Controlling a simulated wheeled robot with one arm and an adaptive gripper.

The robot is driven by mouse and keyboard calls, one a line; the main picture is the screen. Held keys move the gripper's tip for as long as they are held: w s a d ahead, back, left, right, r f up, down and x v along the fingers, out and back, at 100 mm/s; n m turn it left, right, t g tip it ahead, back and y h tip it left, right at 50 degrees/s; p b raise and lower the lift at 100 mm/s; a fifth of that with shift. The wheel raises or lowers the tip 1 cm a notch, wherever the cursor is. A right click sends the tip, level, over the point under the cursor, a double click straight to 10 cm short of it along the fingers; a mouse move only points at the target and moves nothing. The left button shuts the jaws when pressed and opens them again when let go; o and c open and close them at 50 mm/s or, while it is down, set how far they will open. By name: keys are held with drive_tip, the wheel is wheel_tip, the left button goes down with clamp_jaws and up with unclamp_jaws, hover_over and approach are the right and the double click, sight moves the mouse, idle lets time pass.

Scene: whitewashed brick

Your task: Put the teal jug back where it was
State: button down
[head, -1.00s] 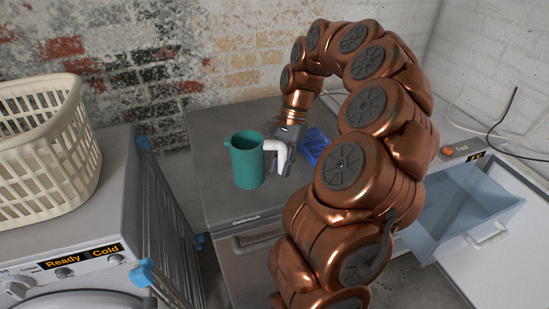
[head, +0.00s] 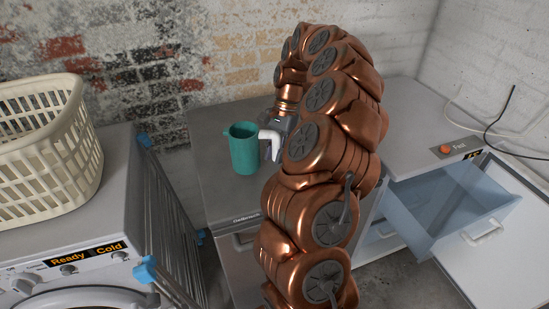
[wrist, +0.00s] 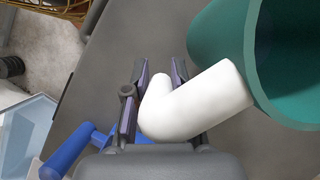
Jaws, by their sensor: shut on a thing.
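The teal jug (head: 244,152) is upright over the grey top of the middle appliance (head: 215,190); I cannot tell if its base touches that top. Its white bent handle (head: 268,135) points right, toward my gripper (head: 273,148). In the wrist view the jug's teal wall (wrist: 222,45) fills the upper right. There my gripper (wrist: 160,72) has its two fingers on either side of the white handle (wrist: 195,100), shut on it. The inside of the jug is only partly seen.
A blue object (wrist: 68,150) lies on the grey top near my gripper, hidden by my arm in the head view. A cream basket (head: 45,145) stands on the washer at left. A pale blue drawer (head: 450,210) is open at right. The back of the grey top looks clear.

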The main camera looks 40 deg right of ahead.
sight(279, 139)
drive_tip(key=shift+f+p, duration=0.3)
drive_tip(key=shift+f, duration=0.9)
drive_tip(key=shift+f, duration=0.15)
drive_tip(key=c, duration=1)
unclamp_jaws()
drive_tip(key=shift+o, duration=0.2)
drive_tip(key=shift+b+v, duration=0.75)
drive_tip(key=shift+v, duration=2.45)
drive_tip(key=shift+p+v, duration=1.25)
drive_tip(key=shift+v, duration=1.7)
drive_tip(key=shift+a, duration=0.1)
